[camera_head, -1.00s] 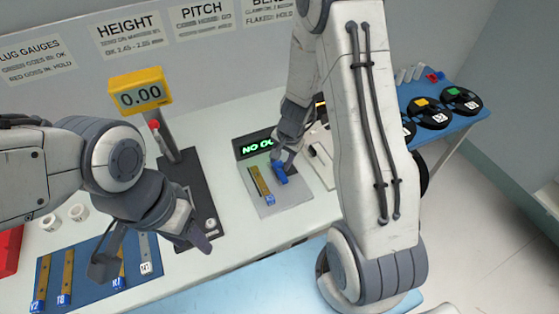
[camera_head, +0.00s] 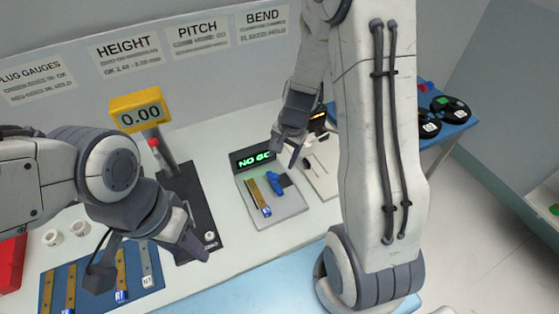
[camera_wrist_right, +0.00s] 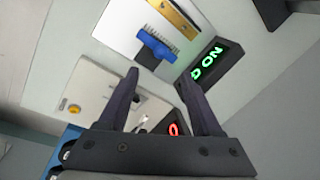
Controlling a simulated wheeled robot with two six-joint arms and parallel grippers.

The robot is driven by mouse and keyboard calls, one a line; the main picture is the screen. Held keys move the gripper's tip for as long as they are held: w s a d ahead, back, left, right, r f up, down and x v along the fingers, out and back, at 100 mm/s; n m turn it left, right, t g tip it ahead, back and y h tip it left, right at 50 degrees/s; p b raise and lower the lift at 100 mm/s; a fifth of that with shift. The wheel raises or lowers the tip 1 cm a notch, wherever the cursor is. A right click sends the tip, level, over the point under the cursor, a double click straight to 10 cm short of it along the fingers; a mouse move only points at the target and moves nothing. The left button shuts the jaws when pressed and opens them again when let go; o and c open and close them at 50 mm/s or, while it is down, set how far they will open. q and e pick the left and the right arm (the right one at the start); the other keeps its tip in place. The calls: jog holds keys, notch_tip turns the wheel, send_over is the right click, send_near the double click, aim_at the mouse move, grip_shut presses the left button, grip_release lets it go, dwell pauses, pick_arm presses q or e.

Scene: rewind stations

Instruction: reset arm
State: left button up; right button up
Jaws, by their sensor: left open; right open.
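My right gripper (camera_head: 289,150) is open and empty, above the bench by the green "NO GO" display (camera_head: 253,158). In the right wrist view its two fingers (camera_wrist_right: 164,88) stand apart with nothing between them. The blue piece (camera_head: 277,183) lies on the grey plate beside a brass strip with a blue end (camera_head: 258,197); both also show past the fingers in the wrist view. My left gripper (camera_head: 150,258) is open and empty, above the front of the bench near the blue mat.
A height gauge with a yellow readout (camera_head: 140,113) stands on a dark base. Several strips lie on the blue mat (camera_head: 84,270), with white rings (camera_head: 67,232) behind it. A red bin (camera_head: 12,262) is at far left. Black reels (camera_head: 447,108) sit on a blue side table at right.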

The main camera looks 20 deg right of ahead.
jog(key=shift+r, duration=0.4)
jog(key=s+a+r+n+g, duration=0.1)
jog(key=s+a+r+n, duration=0.35)
jog(key=a, duration=0.25)
jog(key=s+a+r+n, duration=0.4)
jog(key=a+n, duration=0.1)
jog(key=a, duration=0.2)
jog(key=s+a+r+n, duration=0.1)
jog(key=s+r+n, duration=0.1)
jog(key=s+n, duration=0.2)
jog(key=s+a+r+n, duration=0.2)
jog(key=s+r+n, duration=0.1)
jog(key=s, duration=0.6)
jog(key=shift+s+a+n+g, duration=0.15)
jog(key=shift+s+n+g, duration=0.25)
jog(key=shift+n, duration=0.45)
